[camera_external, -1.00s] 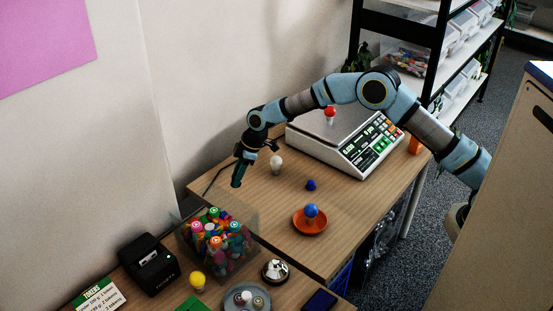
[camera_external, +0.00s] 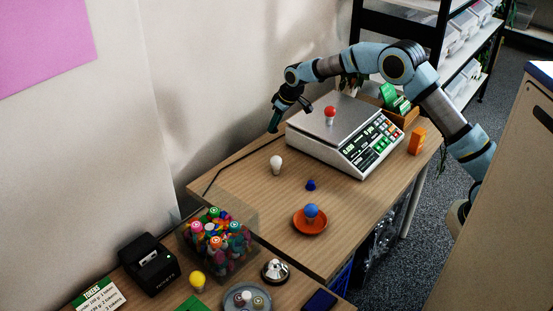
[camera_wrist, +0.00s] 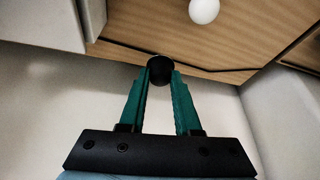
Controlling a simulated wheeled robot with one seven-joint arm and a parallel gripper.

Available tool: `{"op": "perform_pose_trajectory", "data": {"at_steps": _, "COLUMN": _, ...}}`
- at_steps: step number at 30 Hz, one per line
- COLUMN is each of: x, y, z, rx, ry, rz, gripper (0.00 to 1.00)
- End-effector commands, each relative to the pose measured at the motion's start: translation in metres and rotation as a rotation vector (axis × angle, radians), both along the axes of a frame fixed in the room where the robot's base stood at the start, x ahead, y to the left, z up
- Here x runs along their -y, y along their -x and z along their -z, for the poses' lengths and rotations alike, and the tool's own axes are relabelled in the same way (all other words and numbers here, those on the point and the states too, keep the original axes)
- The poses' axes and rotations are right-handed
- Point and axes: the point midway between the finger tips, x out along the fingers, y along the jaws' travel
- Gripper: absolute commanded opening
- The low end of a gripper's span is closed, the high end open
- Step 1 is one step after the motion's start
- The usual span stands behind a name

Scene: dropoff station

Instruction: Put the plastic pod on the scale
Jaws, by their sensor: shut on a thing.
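My gripper (camera_external: 275,121) hangs fingers-down just left of the scale, near the wall. In the wrist view its green fingers (camera_wrist: 160,80) are shut on a black round thing (camera_wrist: 159,66), seen end-on; I cannot tell whether it is the plastic pod. The scale (camera_external: 309,120) has a flat grey plate and a white keypad front. A red-topped pod (camera_external: 330,112) stands upright on the plate. A white-topped pod (camera_external: 276,163) stands on the table in front of the scale; its white top shows in the wrist view (camera_wrist: 204,10).
A blue-topped pod (camera_external: 311,211) stands in an orange dish (camera_external: 310,226). A small dark-blue piece (camera_external: 311,185) lies on the table. A clear bin of pods (camera_external: 243,258), a bell (camera_external: 275,271) and a black printer (camera_external: 148,266) are nearer. An orange block (camera_external: 417,141) stands right of the scale.

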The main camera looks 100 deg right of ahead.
Motion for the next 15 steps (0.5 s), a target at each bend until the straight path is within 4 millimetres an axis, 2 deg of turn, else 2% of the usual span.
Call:
{"op": "perform_pose_trajectory", "data": {"at_steps": 1, "x": 0.019, "y": 0.02, "z": -0.009, "rx": -0.001, "ry": 0.003, "rz": 0.081, "gripper": 0.0}}
{"op": "perform_pose_trajectory", "data": {"at_steps": 6, "x": 0.074, "y": 0.087, "z": -0.029, "rx": -0.001, "ry": 0.003, "rz": 0.368, "gripper": 0.0}}
{"op": "perform_pose_trajectory", "data": {"at_steps": 12, "x": 0.124, "y": 0.164, "z": -0.054, "rx": 0.0, "ry": 0.002, "rz": 0.679, "gripper": 0.0}}
{"op": "perform_pose_trajectory", "data": {"at_steps": 15, "x": 0.14, "y": 0.194, "z": -0.063, "rx": 0.0, "ry": 0.002, "rz": 0.795, "gripper": 0.0}}
